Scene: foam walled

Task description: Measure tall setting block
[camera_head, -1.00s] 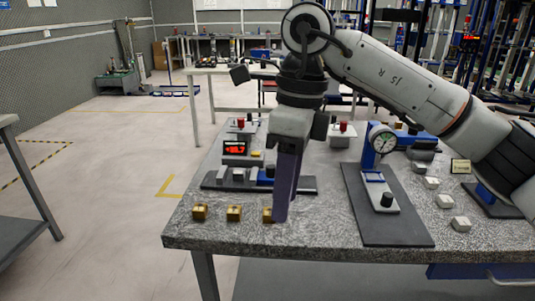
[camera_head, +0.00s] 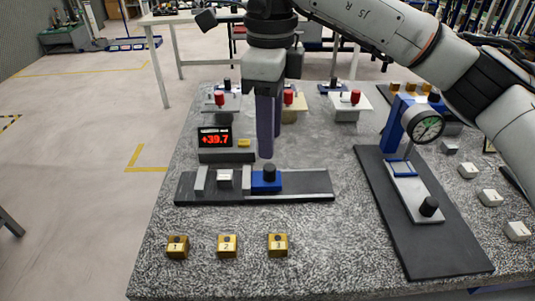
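A bench gauge with a dark rail (camera_head: 305,187) lies on the speckled table. On it are a light upright jaw (camera_head: 201,180), a small whitish block (camera_head: 224,178), a second jaw (camera_head: 247,180) and a blue slide (camera_head: 261,187) with a black knob (camera_head: 269,172). The whitish block stands between the jaws; I cannot tell whether both touch it. The display (camera_head: 215,137) behind reads +39.7. My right gripper (camera_head: 268,150) points down, its tips near and apparently above or behind the knob. One finger partly hides the other, so its opening is unclear. My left gripper is out of view.
Gold blocks marked 1 (camera_head: 177,247), 2 (camera_head: 227,246) and 3 (camera_head: 278,245) stand at the front. A dial gauge stand (camera_head: 425,124) on a dark base (camera_head: 450,258) is at right, with whitish blocks (camera_head: 491,198) beyond it. Red-knobbed fixtures (camera_head: 347,105) stand behind.

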